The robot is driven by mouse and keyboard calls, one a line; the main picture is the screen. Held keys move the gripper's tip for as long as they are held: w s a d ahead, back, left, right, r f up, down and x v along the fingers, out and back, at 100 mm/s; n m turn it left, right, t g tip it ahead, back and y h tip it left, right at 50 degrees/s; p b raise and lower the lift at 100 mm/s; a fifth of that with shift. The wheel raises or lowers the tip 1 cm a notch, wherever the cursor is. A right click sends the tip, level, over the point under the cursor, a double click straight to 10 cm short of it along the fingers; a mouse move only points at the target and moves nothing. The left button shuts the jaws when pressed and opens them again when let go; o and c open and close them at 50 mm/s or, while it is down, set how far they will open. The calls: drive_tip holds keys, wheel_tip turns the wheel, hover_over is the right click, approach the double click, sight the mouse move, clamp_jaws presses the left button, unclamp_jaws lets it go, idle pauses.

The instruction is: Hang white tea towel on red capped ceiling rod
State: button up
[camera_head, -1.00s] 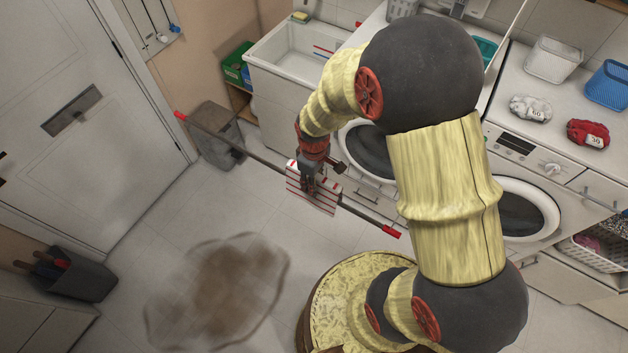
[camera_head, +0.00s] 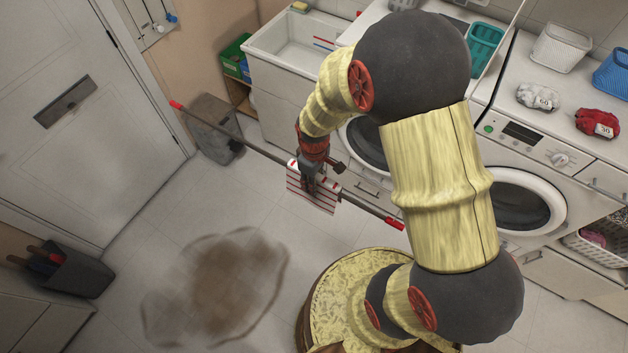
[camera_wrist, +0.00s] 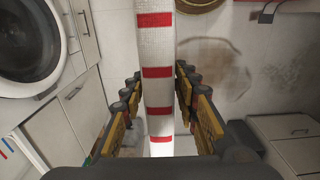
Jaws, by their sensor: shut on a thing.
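The white tea towel (camera_head: 325,199) with thin red stripes hangs at my gripper (camera_head: 309,186) in the head view. In the wrist view the towel (camera_wrist: 158,100) is a narrow white band with red bars, running between the fingers of my gripper (camera_wrist: 158,110). My gripper is shut on it. The dark rod (camera_head: 245,143) with red caps slants from upper left to lower right in the head view. Its middle is hidden behind the towel and gripper. I cannot tell whether the towel lies over the rod or in front of it. The rod cannot be made out in the wrist view.
Washing machines (camera_head: 515,205) and a white sink (camera_head: 290,50) line the back right. A grey bin (camera_head: 215,133) stands below the rod's left part. A dark container (camera_head: 75,275) is at the lower left. Open floor with a brown stain (camera_head: 215,285) lies in front.

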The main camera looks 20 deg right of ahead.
drive_tip(key=o, duration=1.3)
wheel_tip(320, 180, up, 12)
idle(0.3)
